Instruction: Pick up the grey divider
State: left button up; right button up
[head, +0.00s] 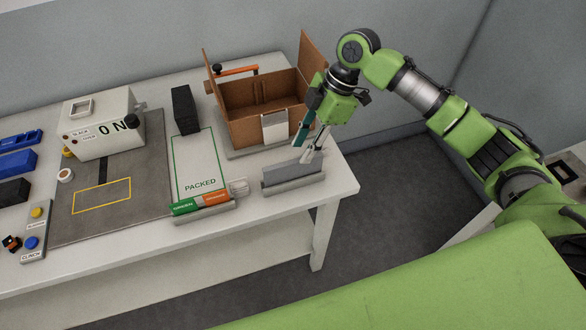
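The grey divider (285,174) is a long flat slab, standing on its edge in a low light-grey holder (297,185) near the right end of the table. My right gripper (307,156) points down at the divider's top edge, right of its middle. Its fingertips are at or just above that edge; I cannot tell whether they touch it or how far apart they are. The divider appears seated in its holder. My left gripper is not in view.
An open cardboard box (258,98) with raised flaps and a white panel (275,126) stands just behind the divider. Left of it are the PACKED area (197,160), green and orange pieces in a tray (203,214), a black block (185,109) and a white machine (101,125).

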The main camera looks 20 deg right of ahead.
aim_at(297, 160)
jog(key=shift+x, duration=1)
jog(key=shift+w+a+f, duration=0.1)
jog(key=shift+w+f, duration=0.05)
jog(key=shift+f, duration=0.15)
jog(key=shift+a+f+p, duration=0.15)
jog(key=shift+f+p, duration=0.15)
jog(key=shift+p, duration=0.25)
jog(key=f, duration=0.1)
jog(key=a+f+p, duration=0.1)
jog(key=s+f, duration=0.1)
jog(key=shift+a, duration=0.25)
jog(key=shift+w+a+f, duration=0.1)
jog(key=shift+f, duration=0.35)
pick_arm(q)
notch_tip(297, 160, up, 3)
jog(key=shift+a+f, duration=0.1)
pick_arm(e)
grip_shut()
